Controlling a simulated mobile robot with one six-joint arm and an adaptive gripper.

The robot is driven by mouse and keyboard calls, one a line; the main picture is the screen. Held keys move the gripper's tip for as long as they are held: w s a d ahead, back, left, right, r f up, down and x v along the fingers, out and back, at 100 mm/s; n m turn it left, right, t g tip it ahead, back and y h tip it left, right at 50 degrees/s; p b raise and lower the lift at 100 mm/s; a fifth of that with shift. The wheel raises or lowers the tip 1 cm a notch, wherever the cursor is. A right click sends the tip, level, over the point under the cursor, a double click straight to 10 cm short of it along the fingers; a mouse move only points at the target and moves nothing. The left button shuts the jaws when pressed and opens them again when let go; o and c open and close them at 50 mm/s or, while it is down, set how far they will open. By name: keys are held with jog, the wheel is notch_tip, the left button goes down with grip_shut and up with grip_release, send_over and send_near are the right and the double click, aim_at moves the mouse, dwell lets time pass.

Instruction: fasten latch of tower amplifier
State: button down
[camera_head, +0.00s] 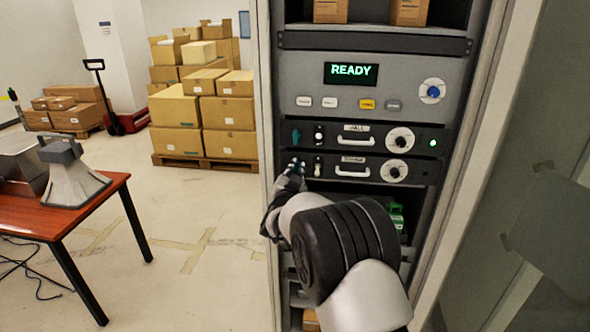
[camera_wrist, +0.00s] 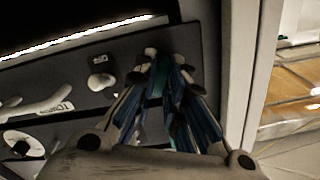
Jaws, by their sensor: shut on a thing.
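The tower amplifier (camera_head: 350,171) is the lower of two dark rack units, with a white handle, a dial and a small switch. Its label reads partly as "TO" beside the handle in the wrist view (camera_wrist: 62,104). My gripper (camera_head: 296,166) is at the left end of this unit. In the wrist view my gripper (camera_wrist: 166,62) is shut on the teal latch (camera_wrist: 160,75), which shows between the fingers. The fingers hide most of the latch, so its exact angle cannot be told.
The hall amplifier (camera_head: 345,138) sits directly above, with its own teal latch (camera_head: 296,135) upright. A panel reading READY (camera_head: 351,73) is higher up. The rack's left post (camera_head: 264,120) stands close beside my gripper. A red table (camera_head: 60,215) is at the left.

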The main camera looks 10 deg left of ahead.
jog(key=n+p, duration=0.1)
jog(key=n, duration=0.3)
jog(key=shift+n, duration=0.4)
dwell(0.4)
jog(key=c, duration=1.6)
grip_release()
jog(key=shift+c, duration=0.2)
jog(key=s, duration=1.2)
jog(key=shift+a, duration=0.25)
jog(key=shift+r, duration=0.1)
